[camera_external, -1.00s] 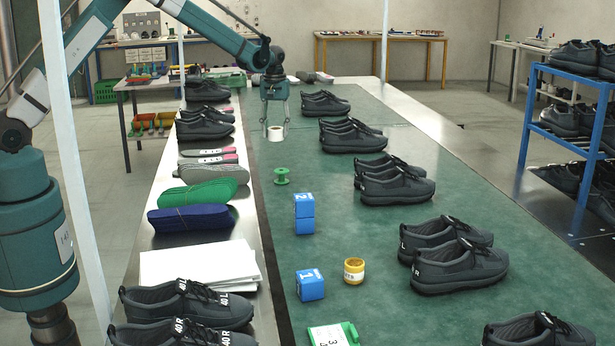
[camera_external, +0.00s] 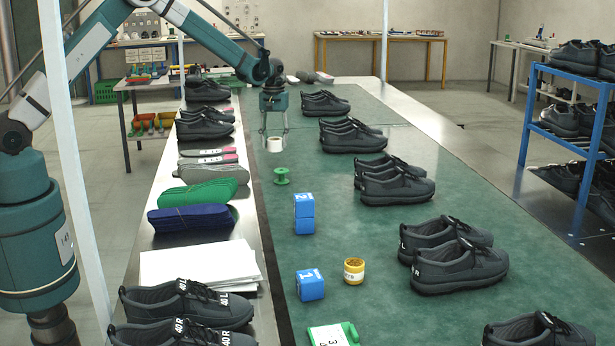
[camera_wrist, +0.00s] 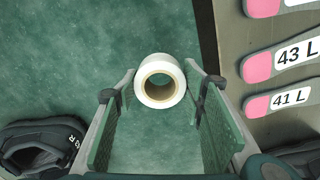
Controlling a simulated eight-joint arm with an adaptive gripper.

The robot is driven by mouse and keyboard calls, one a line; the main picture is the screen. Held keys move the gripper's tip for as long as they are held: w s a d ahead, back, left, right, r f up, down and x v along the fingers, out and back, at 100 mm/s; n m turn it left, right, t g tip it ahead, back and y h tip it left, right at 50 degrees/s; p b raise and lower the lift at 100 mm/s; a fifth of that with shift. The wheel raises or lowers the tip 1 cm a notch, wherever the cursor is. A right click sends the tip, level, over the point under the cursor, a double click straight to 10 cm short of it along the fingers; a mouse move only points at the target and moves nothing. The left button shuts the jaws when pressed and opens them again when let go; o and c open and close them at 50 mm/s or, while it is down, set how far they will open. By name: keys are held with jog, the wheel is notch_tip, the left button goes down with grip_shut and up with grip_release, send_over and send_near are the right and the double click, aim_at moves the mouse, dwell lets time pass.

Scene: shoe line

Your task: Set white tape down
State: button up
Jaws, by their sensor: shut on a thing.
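The white tape (camera_external: 275,145) is a short roll held between the two fingertips of my gripper (camera_external: 275,139), low over the far left part of the green mat. In the wrist view the tape roll (camera_wrist: 160,62) sits between the fingertips, its brown core and open hole facing the camera. My gripper (camera_wrist: 156,86) is shut on its sides. Green mat shows around the roll. I cannot tell whether its underside touches the mat.
A green spool (camera_external: 282,177) stands on the mat (camera_external: 340,215) nearer the camera. Blue blocks (camera_external: 304,214) and a yellow jar (camera_external: 354,271) are nearer still. Black shoes (camera_external: 350,136) line the right. Pink-ended labelled insoles (camera_wrist: 283,62) lie on the metal strip beside the mat.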

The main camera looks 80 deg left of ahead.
jog(key=shift+f, duration=0.65)
jog(key=shift+f, duration=1.85)
jog(key=shift+f+b, duration=0.2)
jog(key=shift+b, duration=0.2)
jog(key=o, duration=0.9)
jog(key=shift+r, duration=0.15)
notch_tip(320, 180, up, 12)
jog(key=shift+r+p, duration=0.1)
jog(key=shift+p, duration=0.65)
